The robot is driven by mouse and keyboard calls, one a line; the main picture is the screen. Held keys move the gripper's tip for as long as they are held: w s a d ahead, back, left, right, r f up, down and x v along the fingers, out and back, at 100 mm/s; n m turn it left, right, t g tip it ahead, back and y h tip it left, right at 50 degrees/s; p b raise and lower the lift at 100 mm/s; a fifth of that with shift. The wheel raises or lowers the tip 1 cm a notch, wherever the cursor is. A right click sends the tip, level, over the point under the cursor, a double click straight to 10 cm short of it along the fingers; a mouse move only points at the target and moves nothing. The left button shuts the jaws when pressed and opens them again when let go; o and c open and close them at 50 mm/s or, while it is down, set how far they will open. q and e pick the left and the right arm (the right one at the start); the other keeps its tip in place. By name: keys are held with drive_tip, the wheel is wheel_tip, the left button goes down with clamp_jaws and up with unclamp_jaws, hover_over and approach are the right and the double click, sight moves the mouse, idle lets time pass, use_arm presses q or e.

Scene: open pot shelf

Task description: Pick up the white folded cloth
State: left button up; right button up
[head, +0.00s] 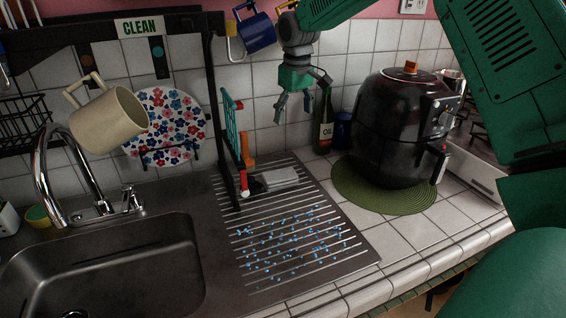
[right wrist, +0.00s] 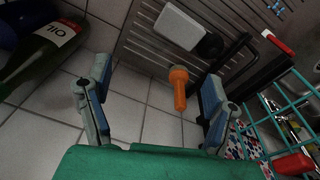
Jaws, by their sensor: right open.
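The white folded cloth (head: 277,177) lies at the back of the ribbed metal drainboard (head: 345,236), beside the black rack post. In the right wrist view a white block-like shape that looks like the same cloth (right wrist: 187,24) is at the top, beyond the fingers. My right gripper (head: 296,104) is open and empty. It hangs above and behind the cloth, in front of the tiled wall, clear of it. In the wrist view its fingers (right wrist: 157,88) are spread wide, with an orange handle (right wrist: 179,88) showing between them. My left gripper is not in view.
An oil bottle (head: 323,126) and a black air fryer (head: 396,130) on a green mat (head: 347,193) stand right of the drainboard. A black rack post (head: 222,120) rises left of the cloth. Mugs hang above. Blue droplets dot the drainboard's front. The sink (head: 100,265) is left.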

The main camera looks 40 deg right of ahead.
sight(286, 172)
drive_tip(key=f+n, duration=0.4)
drive_tip(key=f, duration=0.1)
drive_tip(key=w+a+f+n+p, duration=0.1)
drive_tip(key=f+n, duration=0.4)
drive_tip(key=f+n+g+p, duration=0.1)
drive_tip(key=f+n, duration=0.4)
drive_tip(key=shift+w+a, duration=0.15)
drive_tip(key=shift+a, duration=0.05)
drive_tip(key=shift+d+f+p, duration=0.1)
drive_tip(key=shift+f+p, duration=0.4)
drive_tip(key=shift+f, duration=2.3)
drive_tip(key=shift+c, duration=0.4)
drive_tip(key=c, duration=1.2)
drive_tip(key=shift+o, duration=0.2)
drive_tip(key=shift+r, duration=0.1)
